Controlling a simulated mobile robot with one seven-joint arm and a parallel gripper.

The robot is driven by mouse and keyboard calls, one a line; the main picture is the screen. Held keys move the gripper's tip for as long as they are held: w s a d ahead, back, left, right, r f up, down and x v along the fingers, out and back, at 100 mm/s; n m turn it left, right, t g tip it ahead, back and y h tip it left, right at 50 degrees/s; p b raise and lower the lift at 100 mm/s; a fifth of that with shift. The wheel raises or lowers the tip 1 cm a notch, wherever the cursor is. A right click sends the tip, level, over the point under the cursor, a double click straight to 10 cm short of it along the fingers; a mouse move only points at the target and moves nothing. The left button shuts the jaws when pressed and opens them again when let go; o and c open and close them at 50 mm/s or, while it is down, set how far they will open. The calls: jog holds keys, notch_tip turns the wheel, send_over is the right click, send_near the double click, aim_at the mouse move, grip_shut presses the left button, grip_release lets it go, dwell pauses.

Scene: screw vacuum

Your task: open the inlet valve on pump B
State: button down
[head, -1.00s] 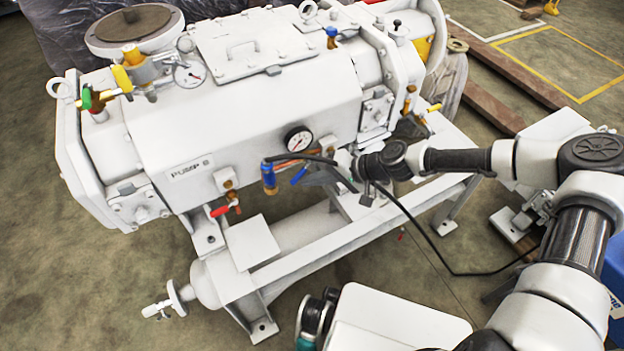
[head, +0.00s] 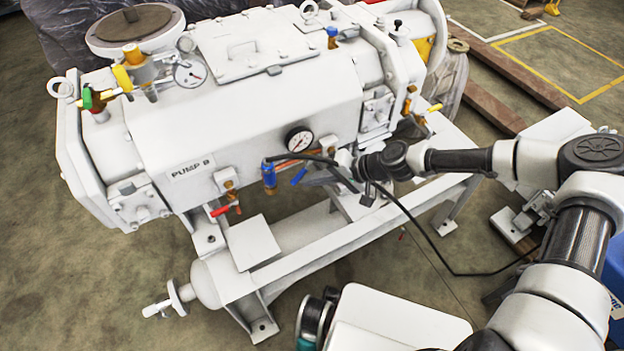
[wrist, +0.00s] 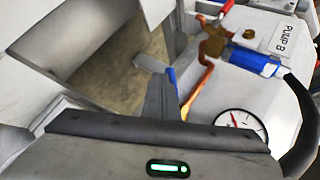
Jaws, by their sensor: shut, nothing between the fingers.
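Pump B is a large white machine (head: 250,120) with a "PUMP B" label (head: 192,167); the label also shows in the wrist view (wrist: 288,40). A blue lever handle (head: 299,176) sits on the copper-coloured piping under the gauge, and its blue end shows in the wrist view (wrist: 172,80). A red lever handle (head: 219,211) sits lower left. No marking tells me which is the inlet valve. My gripper (head: 311,181) is shut and empty beside the blue handle. In the wrist view its fingers (wrist: 161,97) lie close against the handle; I cannot tell whether they touch.
A round gauge (head: 299,139) is just above my gripper, and a blue cylindrical fitting (head: 269,178) is to its left. A black cable (head: 420,228) loops below my arm. The white frame (head: 340,245) runs beneath. Open floor lies at the lower left.

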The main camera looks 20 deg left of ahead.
jog(key=shift+r, duration=0.1)
jog(key=shift+r+p, duration=0.5)
jog(key=shift+r, duration=0.25)
jog(key=shift+f, duration=0.1)
